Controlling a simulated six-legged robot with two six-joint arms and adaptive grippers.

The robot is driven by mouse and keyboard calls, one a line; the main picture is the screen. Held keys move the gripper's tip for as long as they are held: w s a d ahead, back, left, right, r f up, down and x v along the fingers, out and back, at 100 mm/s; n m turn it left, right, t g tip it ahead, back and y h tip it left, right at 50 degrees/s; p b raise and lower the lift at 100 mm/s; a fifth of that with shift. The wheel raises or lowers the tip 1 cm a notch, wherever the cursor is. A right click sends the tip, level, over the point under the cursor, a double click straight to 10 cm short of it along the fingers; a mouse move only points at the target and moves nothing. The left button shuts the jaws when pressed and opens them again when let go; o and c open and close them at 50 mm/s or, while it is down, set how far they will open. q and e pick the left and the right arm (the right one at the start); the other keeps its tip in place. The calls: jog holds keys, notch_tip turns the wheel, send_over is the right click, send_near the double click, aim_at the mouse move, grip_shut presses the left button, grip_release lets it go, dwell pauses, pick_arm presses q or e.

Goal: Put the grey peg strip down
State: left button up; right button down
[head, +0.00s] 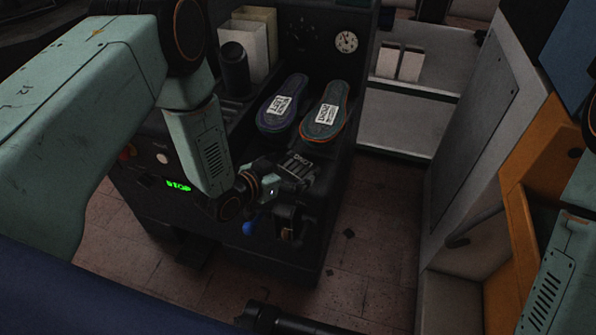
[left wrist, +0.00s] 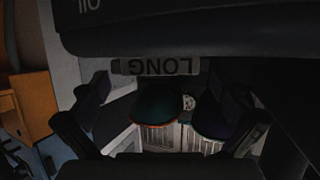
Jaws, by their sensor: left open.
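The grey peg strip (head: 304,160) lies at the front edge of the dark machine's top, just in front of two shoe soles, with a light label on it. In the left wrist view it shows as a grey bar (left wrist: 158,67) reading LONG upside down. My left gripper (head: 291,172) is at the strip, its dark fingers hard to pick out in the head view. In the left wrist view its fingers (left wrist: 163,108) stand wide apart, with no strip clamped between them. I cannot tell whether a finger touches the strip. My right gripper is not visible.
The purple-edged sole (head: 276,122) and orange-edged sole (head: 320,129) lie side by side on the machine, each with a white label. A dark cylinder (head: 233,70) and pale boxes (head: 262,33) stand behind. A green STOP sign (head: 178,185) glows on the front. Open floor (head: 375,230) lies right.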

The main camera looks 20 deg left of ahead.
aim_at(293, 169)
pick_arm(q)
jog(key=shift+w+d+f, duration=0.15)
jog(key=shift+w+f, duration=0.15)
jog(key=shift+w, duration=0.2)
jog(key=shift+s+r, duration=0.15)
jog(key=shift+c, duration=0.6)
jog(key=c, duration=0.8)
jog(key=shift+r, duration=0.2)
notch_tip(293, 169, up, 3)
jog(key=shift+r+p, duration=0.1)
jog(key=shift+p, duration=0.85)
jog(key=s+a+p, duration=0.1)
jog(key=s+a, duration=0.1)
jog(key=s, duration=0.3)
jog(key=s+a+p, duration=0.1)
jog(key=s+a, duration=0.2)
jog(key=s, duration=0.3)
jog(key=s+a+p, duration=0.2)
jog(key=s, duration=0.3)
jog(key=shift+s+a, duration=0.2)
